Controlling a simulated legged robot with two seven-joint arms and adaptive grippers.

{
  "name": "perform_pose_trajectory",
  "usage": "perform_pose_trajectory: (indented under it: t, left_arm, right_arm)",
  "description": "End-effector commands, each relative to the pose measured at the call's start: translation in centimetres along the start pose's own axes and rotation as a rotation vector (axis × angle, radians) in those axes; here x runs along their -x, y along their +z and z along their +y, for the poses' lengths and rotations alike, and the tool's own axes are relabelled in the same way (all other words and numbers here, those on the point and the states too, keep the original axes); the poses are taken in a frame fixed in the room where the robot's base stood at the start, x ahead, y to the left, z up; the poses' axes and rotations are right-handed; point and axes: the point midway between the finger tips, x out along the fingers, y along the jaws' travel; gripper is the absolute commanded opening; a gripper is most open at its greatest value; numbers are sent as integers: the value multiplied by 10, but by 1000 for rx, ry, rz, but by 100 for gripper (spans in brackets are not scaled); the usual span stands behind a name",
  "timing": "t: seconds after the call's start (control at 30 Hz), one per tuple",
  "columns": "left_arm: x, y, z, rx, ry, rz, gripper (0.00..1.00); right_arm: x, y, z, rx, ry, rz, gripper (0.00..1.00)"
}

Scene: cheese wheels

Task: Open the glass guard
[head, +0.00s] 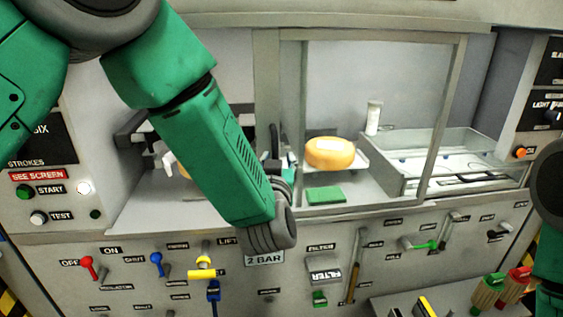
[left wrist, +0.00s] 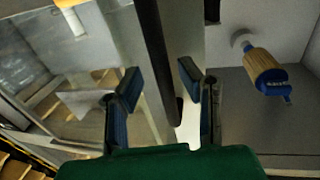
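The glass guard (head: 445,112) is a clear pane in a grey frame in front of the bay, right of centre in the head view. In the left wrist view its grey frame edge and a dark upright bar (left wrist: 157,55) lie between my fingers. My left gripper (head: 281,163) is at the guard's left upright, its fingers partly hidden by my arm. In the left wrist view the left gripper (left wrist: 158,88) is open, with a finger on each side of the bar. I cannot tell if either finger touches. My right gripper is out of view.
A yellow cheese wheel (head: 330,152), a green block (head: 326,194) and a white cylinder (head: 374,117) show behind the glass. A clear-walled tray (head: 400,180) is at right. Levers and switches line the panel below. A wooden-and-blue part (left wrist: 264,72) is right of my left fingers.

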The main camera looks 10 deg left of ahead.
Motion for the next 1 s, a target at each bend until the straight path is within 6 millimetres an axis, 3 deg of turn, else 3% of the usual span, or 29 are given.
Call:
perform_pose_trajectory:
  t: [0.17,0.5,0.7,1.0]
  left_arm:
    - [10,-1,3,-2,1,1,33]
    - [77,1,4,-5,4,-2,33]
    - [107,2,2,-3,2,-4,33]
    - [118,2,1,-2,0,-3,33]
  right_arm:
    - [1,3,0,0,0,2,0]
    - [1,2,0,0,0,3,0]
    - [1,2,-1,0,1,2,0]
    - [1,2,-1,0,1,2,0]
